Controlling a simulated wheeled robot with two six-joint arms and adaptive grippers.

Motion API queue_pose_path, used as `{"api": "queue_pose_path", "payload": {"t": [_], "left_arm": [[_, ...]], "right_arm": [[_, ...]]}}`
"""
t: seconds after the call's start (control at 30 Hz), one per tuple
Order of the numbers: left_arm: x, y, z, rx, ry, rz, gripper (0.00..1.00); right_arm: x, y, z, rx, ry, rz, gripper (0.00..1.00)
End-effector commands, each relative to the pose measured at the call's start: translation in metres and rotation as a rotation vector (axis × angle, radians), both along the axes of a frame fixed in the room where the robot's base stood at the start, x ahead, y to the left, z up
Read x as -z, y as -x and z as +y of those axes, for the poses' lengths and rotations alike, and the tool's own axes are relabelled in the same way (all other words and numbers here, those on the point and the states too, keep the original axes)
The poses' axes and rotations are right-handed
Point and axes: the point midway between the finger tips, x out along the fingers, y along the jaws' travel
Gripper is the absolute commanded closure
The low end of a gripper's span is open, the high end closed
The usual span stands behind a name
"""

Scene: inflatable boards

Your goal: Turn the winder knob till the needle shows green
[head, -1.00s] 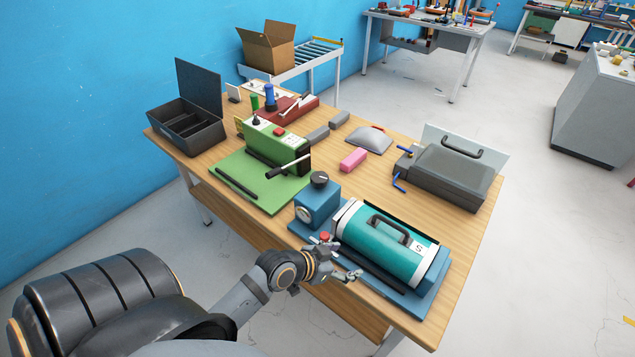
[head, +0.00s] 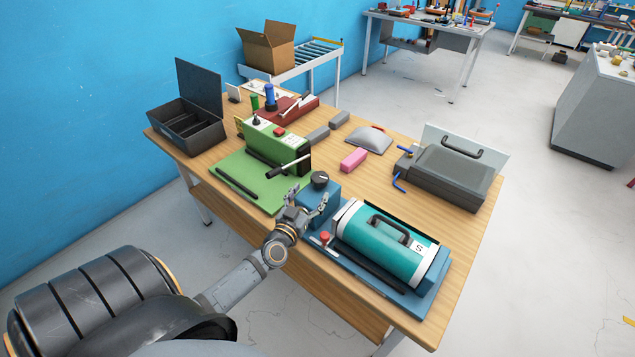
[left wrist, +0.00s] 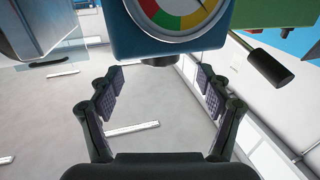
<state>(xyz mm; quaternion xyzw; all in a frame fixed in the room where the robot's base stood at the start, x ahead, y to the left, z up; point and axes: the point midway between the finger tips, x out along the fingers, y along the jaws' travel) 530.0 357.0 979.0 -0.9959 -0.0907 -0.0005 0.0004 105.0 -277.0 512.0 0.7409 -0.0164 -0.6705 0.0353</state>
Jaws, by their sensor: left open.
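The winder is a blue box (head: 316,205) with a black knob (head: 319,180) on top, at the near edge of the wooden table. A round dial (left wrist: 178,12) with red, yellow and green bands sits on its front face; it shows cut off at the top of the left wrist view. My left gripper (head: 308,197) is in front of the box, just below knob height and apart from the knob. Its fingers are spread and empty in the left wrist view (left wrist: 160,95). My right gripper is out of view.
A teal roller (head: 385,240) with a black handle and a red button (head: 325,237) stand right of the box. A green press (head: 275,155) with a lever (head: 285,168) is close behind on the left. A pink block (head: 353,160) lies behind the knob.

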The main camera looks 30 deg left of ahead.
Motion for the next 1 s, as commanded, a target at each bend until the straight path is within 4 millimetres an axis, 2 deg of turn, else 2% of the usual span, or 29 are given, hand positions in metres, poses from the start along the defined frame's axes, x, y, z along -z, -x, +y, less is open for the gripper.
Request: {"api": "queue_pose_path", "payload": {"t": [0.1,0.3,0.67,1.0], "left_arm": [[0.0,-0.026,0.004,-0.001,0.001,-0.003,0.22],[0.001,-0.053,0.009,0.0,0.002,-0.001,0.22],[0.0,-0.058,0.01,0.001,0.001,0.001,0.24],[0.0,-0.058,0.01,0.001,0.001,0.0,0.7]], "right_arm": [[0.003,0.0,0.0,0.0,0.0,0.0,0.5],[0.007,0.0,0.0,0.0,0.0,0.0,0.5],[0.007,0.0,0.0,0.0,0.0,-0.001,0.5],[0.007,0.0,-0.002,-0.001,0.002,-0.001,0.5]]}}
